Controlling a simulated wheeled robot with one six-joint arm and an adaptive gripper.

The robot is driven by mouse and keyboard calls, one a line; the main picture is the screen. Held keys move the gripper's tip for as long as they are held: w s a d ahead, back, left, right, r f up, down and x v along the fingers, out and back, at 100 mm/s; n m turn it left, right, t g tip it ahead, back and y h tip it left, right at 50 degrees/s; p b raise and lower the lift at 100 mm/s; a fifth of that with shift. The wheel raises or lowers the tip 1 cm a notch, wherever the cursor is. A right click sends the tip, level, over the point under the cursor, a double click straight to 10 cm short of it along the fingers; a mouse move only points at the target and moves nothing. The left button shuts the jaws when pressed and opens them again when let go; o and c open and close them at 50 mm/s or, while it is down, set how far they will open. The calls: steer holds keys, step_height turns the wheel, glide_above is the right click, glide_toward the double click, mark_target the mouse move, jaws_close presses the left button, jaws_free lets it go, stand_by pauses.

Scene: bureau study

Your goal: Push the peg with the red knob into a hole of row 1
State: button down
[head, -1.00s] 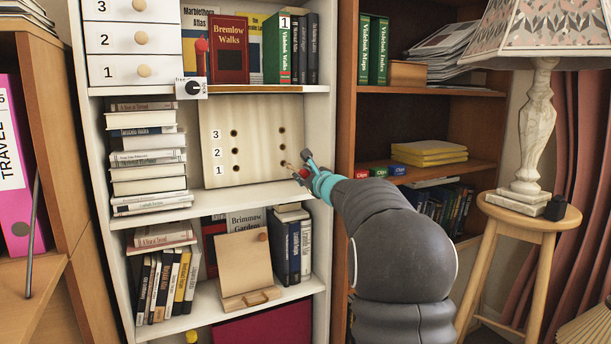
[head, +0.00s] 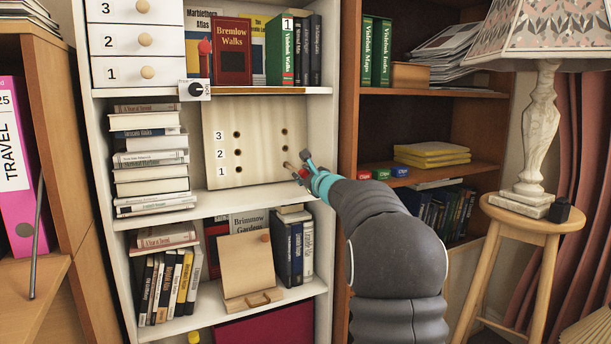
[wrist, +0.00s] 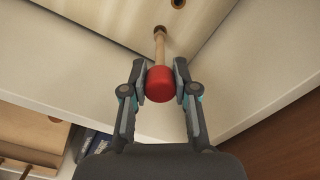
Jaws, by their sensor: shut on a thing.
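The pale wooden board (head: 260,163) leans upright on the middle shelf, with holes in two columns and rows marked 1, 2 and 3 from the bottom. My gripper (wrist: 159,70) is shut on the red knob (wrist: 160,84) of the peg, one finger on each side. The knob also shows in the head view (head: 303,173) at the board's lower right. The peg's wooden shaft (wrist: 159,48) points at the board. Its tip is at the right-hand hole of row 1, which it largely hides. How deep the tip sits, I cannot tell.
A stack of books (head: 150,170) stands left of the board. The white shelf edge (head: 240,205) runs below the board and my gripper. A dark wooden bookcase (head: 348,140) is close on the right.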

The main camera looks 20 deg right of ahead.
steer(key=shift+w, duration=1.05)
stand_by(0.5)
steer(key=shift+c, duration=1.6)
jaws_free()
steer(key=shift+s+d+f+b, duration=0.1)
steer(key=shift+s+b, duration=1.9)
steer(key=shift+s, duration=1.65)
steer(key=shift+s+b, duration=0.3)
steer(key=shift+s, duration=1.05)
